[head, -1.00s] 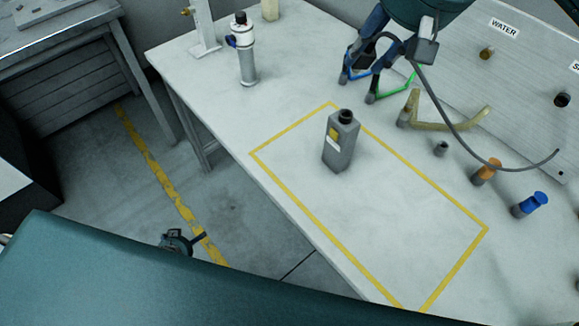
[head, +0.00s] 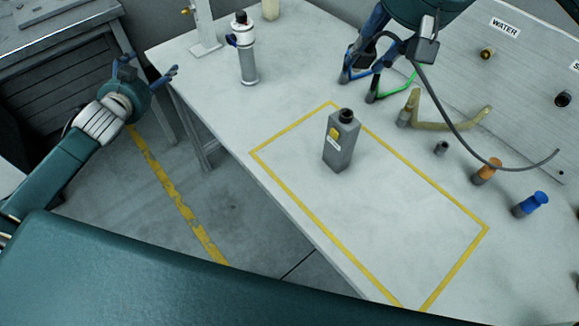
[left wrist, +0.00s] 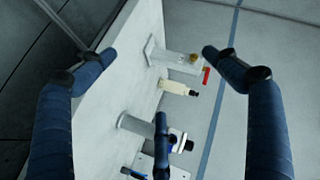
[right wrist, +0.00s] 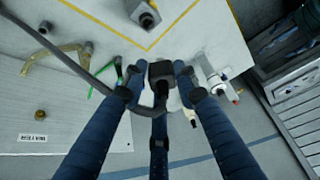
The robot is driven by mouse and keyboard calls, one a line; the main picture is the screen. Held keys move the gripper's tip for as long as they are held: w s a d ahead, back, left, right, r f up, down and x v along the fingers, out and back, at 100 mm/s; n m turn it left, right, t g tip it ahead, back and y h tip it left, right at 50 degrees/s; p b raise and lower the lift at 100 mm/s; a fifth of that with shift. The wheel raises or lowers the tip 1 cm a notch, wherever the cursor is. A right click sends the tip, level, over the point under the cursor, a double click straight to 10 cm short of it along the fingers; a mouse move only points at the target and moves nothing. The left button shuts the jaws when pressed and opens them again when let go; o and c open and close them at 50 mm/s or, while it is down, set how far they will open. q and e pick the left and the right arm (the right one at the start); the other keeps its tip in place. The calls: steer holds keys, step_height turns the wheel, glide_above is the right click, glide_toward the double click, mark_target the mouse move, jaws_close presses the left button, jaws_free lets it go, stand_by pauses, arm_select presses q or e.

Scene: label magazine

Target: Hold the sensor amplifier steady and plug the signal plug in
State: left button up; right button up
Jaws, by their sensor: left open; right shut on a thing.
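The sensor amplifier (head: 341,150) is a grey upright box with a dark round socket on top and a yellow patch on its side. It stands alone inside the yellow outline on the table; its top also shows in the right wrist view (right wrist: 147,14). My right gripper (right wrist: 158,76) is shut on the signal plug (right wrist: 160,70), a dark block with a black cable, above the table behind the amplifier. In the head view the fingers partly hide the plug. My left gripper (head: 147,68) is open and empty, left of the table and well away from the amplifier.
A white-grey cylinder (head: 246,55) and a post on a plate (head: 204,35) stand at the table's far left. The black cable (head: 455,120) trails right, over the beige hook (head: 470,119). Orange (head: 487,170) and blue (head: 531,204) fittings stand right. The outlined area's front is clear.

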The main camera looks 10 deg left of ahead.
arm_select(q)
steer(key=s+d+r+m+t+h, duration=0.1)
steer(key=d+r+m+t+h, duration=0.3)
steer(key=d+r+m, duration=0.85)
arm_select(e)
steer(key=shift+d, duration=0.1)
arm_select(q)
steer(key=m+g+h, duration=0.4)
steer(key=m+h, duration=0.7)
steer(key=m, duration=1.3)
glide_toward(329, 144)
steer(key=shift+s+a, duration=0.4)
steer(key=shift+a, duration=0.15)
steer(key=shift+d, duration=0.25)
steer(key=shift+w+d, duration=0.2)
steer(key=shift+d, duration=0.1)
steer(key=x, duration=1.1)
